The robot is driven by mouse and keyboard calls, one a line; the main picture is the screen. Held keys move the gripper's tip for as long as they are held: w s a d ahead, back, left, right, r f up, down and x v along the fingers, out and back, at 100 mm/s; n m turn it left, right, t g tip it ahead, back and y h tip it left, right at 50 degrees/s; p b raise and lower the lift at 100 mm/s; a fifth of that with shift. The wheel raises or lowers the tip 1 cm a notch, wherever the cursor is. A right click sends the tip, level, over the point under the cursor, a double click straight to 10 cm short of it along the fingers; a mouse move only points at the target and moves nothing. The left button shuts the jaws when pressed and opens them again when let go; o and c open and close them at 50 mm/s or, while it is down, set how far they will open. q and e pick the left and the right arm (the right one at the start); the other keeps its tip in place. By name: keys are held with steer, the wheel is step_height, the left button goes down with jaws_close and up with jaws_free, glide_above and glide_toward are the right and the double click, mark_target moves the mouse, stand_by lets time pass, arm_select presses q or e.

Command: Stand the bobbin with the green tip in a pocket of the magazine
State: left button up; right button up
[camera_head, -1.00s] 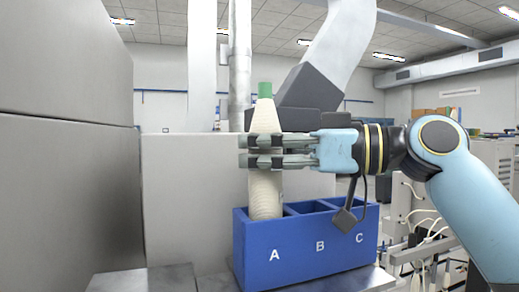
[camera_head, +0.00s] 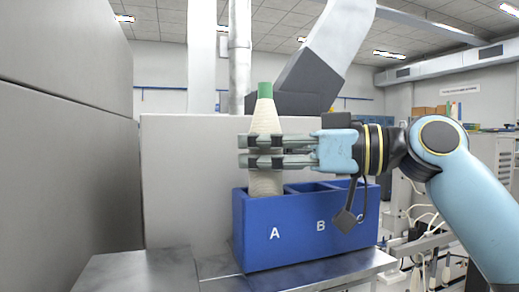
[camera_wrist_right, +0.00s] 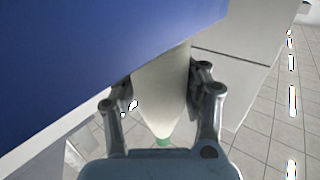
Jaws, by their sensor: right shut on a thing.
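The cream bobbin (camera_head: 265,117) with the green tip (camera_head: 265,90) stands upright in my right gripper (camera_head: 262,151). The fingers are shut around its middle. Its lower end goes down behind the front rim of the blue magazine (camera_head: 310,239), at the pocket marked A, and its bottom is hidden. In the right wrist view the bobbin (camera_wrist_right: 160,92) lies between the fingers, green tip (camera_wrist_right: 164,141) towards the palm, beside the magazine's blue wall (camera_wrist_right: 75,60). My left gripper is not in view.
The magazine stands on a metal table (camera_head: 150,275). Pockets B and C, to the right of A, show no bobbin, though their floors are hidden. A grey panel (camera_head: 190,170) stands behind, and large grey boxes (camera_head: 65,190) fill the left side.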

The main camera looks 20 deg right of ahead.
steer(key=shift+f+b, duration=0.55)
steer(key=shift+f, duration=0.3)
steer(key=o, duration=1.5)
steer(key=shift+s+d, duration=0.3)
steer(key=shift+d, duration=0.2)
steer(key=shift+v, duration=3.15)
